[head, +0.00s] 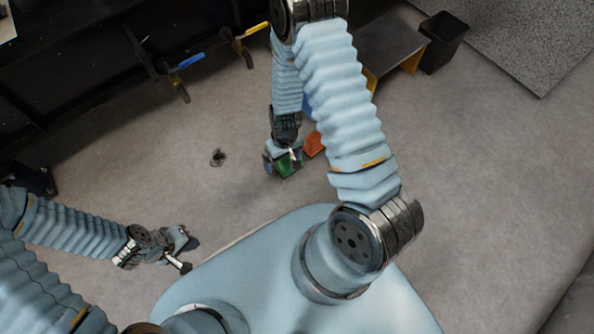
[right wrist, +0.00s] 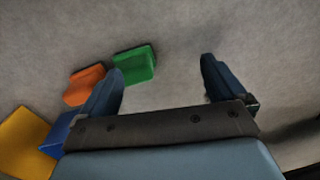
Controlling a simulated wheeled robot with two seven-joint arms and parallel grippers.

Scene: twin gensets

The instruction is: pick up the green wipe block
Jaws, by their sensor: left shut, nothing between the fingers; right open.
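The green wipe block (head: 285,165) is on the grey floor, partly covered by my right gripper (head: 282,163) in the head view. In the right wrist view the green block (right wrist: 135,62) lies beyond the left finger's tip, which overlaps its edge. It is left of the middle of the gap, not squarely between the fingers. My right gripper (right wrist: 162,70) is open and empty, its fingers wide apart. I cannot tell whether a finger touches the block. My left gripper (head: 184,255) is shut and empty, low at the left near my base.
An orange block (right wrist: 84,84) sits close beside the green one. A blue block (right wrist: 57,134) and a yellow thing (right wrist: 22,140) are further left. A black bin (head: 443,42) stands at the upper right. A floor drain (head: 217,158) lies left of the right gripper. The floor there is clear.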

